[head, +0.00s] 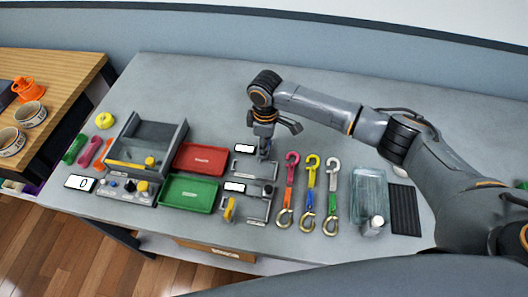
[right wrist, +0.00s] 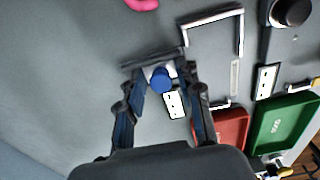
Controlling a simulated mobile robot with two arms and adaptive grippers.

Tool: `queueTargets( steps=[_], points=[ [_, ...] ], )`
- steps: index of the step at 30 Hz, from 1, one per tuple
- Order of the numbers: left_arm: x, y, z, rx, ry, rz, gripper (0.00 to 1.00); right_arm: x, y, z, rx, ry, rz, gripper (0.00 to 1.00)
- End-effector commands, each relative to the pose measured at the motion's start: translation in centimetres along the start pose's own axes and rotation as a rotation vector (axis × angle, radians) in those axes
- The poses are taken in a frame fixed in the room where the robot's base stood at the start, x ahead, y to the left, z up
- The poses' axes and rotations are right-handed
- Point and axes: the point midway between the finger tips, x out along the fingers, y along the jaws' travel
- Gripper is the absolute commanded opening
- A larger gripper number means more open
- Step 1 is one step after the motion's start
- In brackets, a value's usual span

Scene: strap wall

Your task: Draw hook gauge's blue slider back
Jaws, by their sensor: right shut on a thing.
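The hook gauge (head: 242,167) is a grey plate with a white display, right of the red tray in the head view. Its display (right wrist: 175,104) also shows in the right wrist view. The blue slider (right wrist: 160,79) is a round blue knob between the fingers of my right gripper (right wrist: 158,70). The gripper is shut on it. In the head view my right gripper (head: 265,153) points down at the gauge's right end and hides the slider. My left gripper is not in view.
A second gauge with a yellow knob (head: 230,209) lies in front. Red (head: 201,159) and green (head: 189,194) trays are on the left. Several hooked straps, including a pink-hooked one (head: 291,172), lie close on the right. A glass box (head: 369,190) stands beyond them. Table behind the gauge is clear.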

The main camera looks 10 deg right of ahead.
Motion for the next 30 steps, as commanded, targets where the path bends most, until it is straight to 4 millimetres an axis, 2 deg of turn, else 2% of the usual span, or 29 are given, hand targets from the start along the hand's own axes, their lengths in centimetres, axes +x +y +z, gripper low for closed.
queueTargets(
  steps=[12,28,29,30],
  points=[
    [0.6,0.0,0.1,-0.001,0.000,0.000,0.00,0.0,1.9,0.0,0.001,0.001,0.001,0.12],
    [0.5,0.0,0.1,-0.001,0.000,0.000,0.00,-0.1,2.1,0.0,0.002,0.002,0.006,0.12],
    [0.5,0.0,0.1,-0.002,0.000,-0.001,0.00,-0.1,2.1,0.0,0.002,0.002,0.006,0.38],
    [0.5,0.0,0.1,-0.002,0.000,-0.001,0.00,-0.1,2.1,0.0,0.002,0.002,0.006,0.38]
  ],
)
